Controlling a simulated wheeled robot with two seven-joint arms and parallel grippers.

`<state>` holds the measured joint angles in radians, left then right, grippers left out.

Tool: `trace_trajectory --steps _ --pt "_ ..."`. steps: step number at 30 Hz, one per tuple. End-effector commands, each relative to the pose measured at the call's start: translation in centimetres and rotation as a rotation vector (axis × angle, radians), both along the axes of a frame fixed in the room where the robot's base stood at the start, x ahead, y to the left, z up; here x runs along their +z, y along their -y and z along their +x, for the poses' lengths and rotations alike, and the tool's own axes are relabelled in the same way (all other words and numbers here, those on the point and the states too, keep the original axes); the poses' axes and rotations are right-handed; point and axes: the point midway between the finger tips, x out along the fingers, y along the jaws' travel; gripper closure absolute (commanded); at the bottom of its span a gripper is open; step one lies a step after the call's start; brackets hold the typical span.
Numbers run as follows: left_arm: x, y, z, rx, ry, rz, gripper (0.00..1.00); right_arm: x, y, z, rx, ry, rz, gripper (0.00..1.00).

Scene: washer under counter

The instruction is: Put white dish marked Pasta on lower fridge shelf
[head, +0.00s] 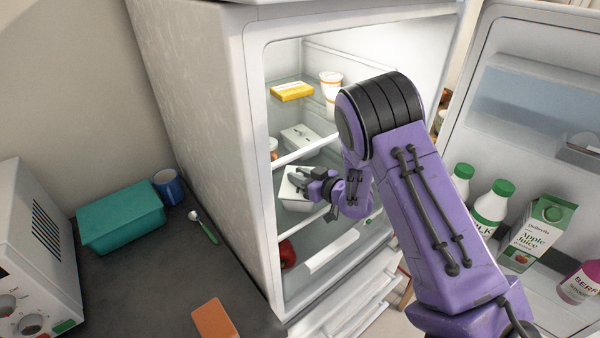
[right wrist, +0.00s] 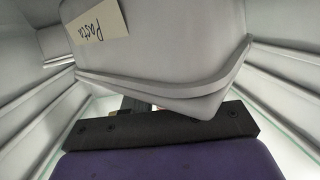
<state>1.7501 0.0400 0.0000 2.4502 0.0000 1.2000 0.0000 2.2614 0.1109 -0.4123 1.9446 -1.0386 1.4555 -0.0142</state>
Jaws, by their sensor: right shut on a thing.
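The white dish (head: 291,188) is inside the open fridge (head: 211,120), low in the compartment and below a glass shelf. In the right wrist view the dish (right wrist: 180,45) fills the upper middle, tilted in the picture, with a paper label reading Pasta (right wrist: 98,28). My right gripper (head: 303,180) is shut on the dish at its near side; its fingertips are largely hidden by the dish in the wrist view. I cannot tell whether the dish touches the shelf under it. My left gripper is not in view.
Another white container (head: 300,138) sits on the shelf above. A yellow box (head: 292,92) and white cups (head: 330,84) are higher up. A red item (head: 287,253) lies lower down. The open fridge door (head: 520,120) holds bottles (head: 490,208) and an apple juice carton (head: 533,232).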

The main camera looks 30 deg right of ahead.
Motion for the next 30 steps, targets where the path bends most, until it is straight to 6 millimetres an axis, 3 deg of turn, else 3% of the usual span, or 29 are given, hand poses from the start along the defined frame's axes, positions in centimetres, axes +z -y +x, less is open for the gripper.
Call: trace_trajectory --steps 9,10,12,22,26,30 --pt "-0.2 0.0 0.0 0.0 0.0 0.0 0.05 -0.2 0.1 0.1 -0.002 0.003 0.0 1.0" --pt "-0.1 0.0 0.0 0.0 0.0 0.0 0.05 -0.2 0.0 0.0 -0.001 0.0 0.0 0.65" --pt "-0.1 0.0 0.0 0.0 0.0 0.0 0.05 -0.2 0.0 0.0 -0.001 0.0 0.0 0.5" --pt "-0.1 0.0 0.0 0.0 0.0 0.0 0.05 0.0 0.1 -0.3 -0.002 0.0 0.0 0.5" --pt "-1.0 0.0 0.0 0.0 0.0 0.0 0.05 0.2 0.6 -2.6 -0.004 0.0 0.0 0.5" --pt "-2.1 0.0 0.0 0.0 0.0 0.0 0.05 0.9 1.3 -6.2 -0.005 0.001 0.002 0.5"
